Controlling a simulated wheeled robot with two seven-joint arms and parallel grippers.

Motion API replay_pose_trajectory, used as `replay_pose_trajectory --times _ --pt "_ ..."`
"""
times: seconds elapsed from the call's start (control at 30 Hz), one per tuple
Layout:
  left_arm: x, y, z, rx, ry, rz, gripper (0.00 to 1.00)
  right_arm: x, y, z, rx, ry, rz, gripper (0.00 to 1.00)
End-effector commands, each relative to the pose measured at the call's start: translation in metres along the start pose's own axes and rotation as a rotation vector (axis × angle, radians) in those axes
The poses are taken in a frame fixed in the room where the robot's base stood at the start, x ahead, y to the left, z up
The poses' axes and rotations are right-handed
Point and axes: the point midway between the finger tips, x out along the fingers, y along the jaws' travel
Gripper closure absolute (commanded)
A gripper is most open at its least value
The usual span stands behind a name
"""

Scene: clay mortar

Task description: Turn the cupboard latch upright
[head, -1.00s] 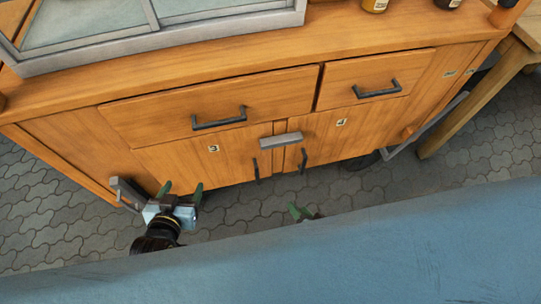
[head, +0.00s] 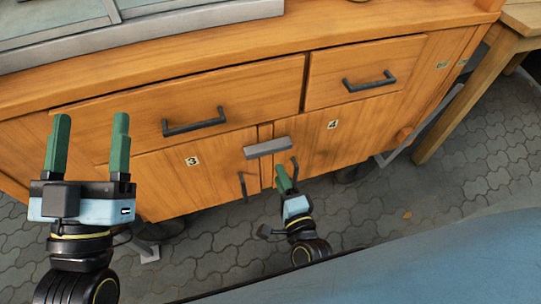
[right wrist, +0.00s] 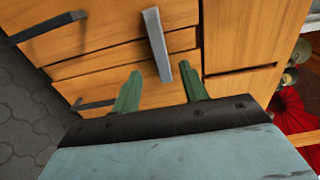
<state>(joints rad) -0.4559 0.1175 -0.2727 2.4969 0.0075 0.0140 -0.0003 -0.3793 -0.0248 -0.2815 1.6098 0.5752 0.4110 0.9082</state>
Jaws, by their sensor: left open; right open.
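The latch (head: 267,148) is a grey bar lying nearly level across the seam between the cupboard doors marked 3 (head: 205,175) and 4 (head: 345,135). My right gripper (head: 286,171) is just below the latch's right part, its green fingers pointing up towards the cupboard. In the right wrist view the latch (right wrist: 155,40) runs down the picture, its lower end appearing between the open fingers (right wrist: 161,72); I cannot tell whether they touch it. My left gripper (head: 92,118) is open and empty, raised at the left in front of the cupboard.
Dark handles sit on the left drawer (head: 193,123), the right drawer (head: 370,80) and door 3 (head: 243,187); door 4's handle (head: 294,167) is close to my right gripper. A wooden table (head: 455,100) stands at the right. Paved floor (head: 440,185) is clear there.

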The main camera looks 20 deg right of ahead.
Motion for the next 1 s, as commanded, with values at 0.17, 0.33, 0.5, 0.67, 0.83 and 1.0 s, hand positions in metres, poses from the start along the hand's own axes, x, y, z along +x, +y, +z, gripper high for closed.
replay_pose_trajectory --times 0.17,0.33,0.5,0.67,0.83,1.0 --pt "-0.005 0.001 -0.013 -0.001 0.164 0.004 0.34 0.04 0.002 0.0 0.001 0.0 -0.003 0.56" --pt "-0.011 0.001 -0.026 -0.001 0.29 0.006 0.34 0.066 0.002 0.001 -0.001 -0.001 0.0 0.56" --pt "-0.015 0.002 -0.033 -0.001 0.36 0.008 0.34 0.08 0.002 0.0 -0.002 -0.001 0.001 0.56" --pt "-0.017 0.002 -0.036 -0.001 0.381 0.008 0.34 0.084 0.001 0.001 -0.002 -0.002 0.002 0.56" --pt "-0.017 0.002 -0.036 -0.001 0.381 0.008 0.34 0.084 0.001 0.001 -0.002 -0.002 0.002 0.56" --pt "-0.017 0.002 -0.036 0.0 0.38 0.008 0.34 0.084 0.001 0.0 -0.002 -0.002 0.002 0.75"
